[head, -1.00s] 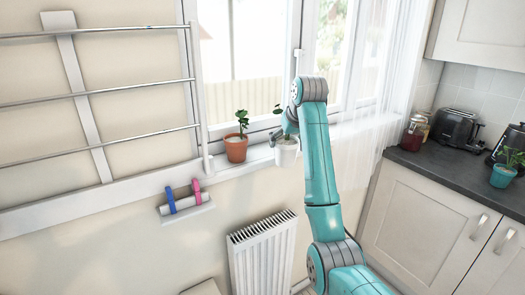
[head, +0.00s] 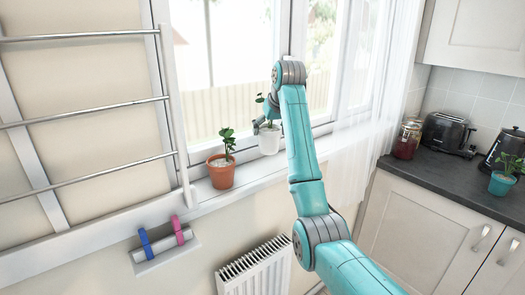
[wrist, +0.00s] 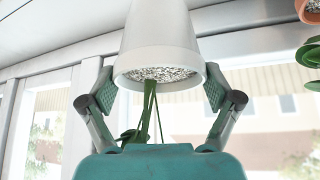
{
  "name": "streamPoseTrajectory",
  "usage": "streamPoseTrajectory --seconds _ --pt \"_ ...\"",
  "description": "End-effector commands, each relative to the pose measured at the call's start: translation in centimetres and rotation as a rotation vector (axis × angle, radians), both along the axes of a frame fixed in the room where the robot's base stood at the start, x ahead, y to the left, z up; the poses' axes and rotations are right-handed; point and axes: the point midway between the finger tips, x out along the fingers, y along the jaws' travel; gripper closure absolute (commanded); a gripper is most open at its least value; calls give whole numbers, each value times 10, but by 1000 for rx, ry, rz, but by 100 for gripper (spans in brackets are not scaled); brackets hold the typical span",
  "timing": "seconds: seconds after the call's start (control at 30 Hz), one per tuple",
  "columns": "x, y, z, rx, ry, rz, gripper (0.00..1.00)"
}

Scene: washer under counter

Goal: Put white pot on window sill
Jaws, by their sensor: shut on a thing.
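The white pot (head: 269,141), with soil and a green plant, is upright in the head view, right of the terracotta pot (head: 221,173). My gripper (head: 267,127) is shut on the white pot near its rim, partly hidden by my arm. The wrist view is upside down: the white pot (wrist: 158,35) sits between the two finger pads of my gripper (wrist: 160,88), its plant pointing down the picture. The white window sill (head: 245,183) runs under the window. The pot's base appears over the sill; I cannot tell whether it touches.
The terracotta pot stands on the sill close to the left. A rail rack (head: 85,105) is on the left wall, and a radiator (head: 255,268) below the sill. A sheer curtain (head: 352,150) hangs at right. The counter (head: 440,175) holds a toaster (head: 447,132) and jar (head: 407,140).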

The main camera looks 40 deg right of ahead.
Motion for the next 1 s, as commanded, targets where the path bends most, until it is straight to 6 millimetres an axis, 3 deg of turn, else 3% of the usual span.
streamPoseTrajectory --seconds 0.53,1.0 --pt "0 0 -55 -1 -2 1 62" --pt "0 0 -62 -2 -4 1 62"
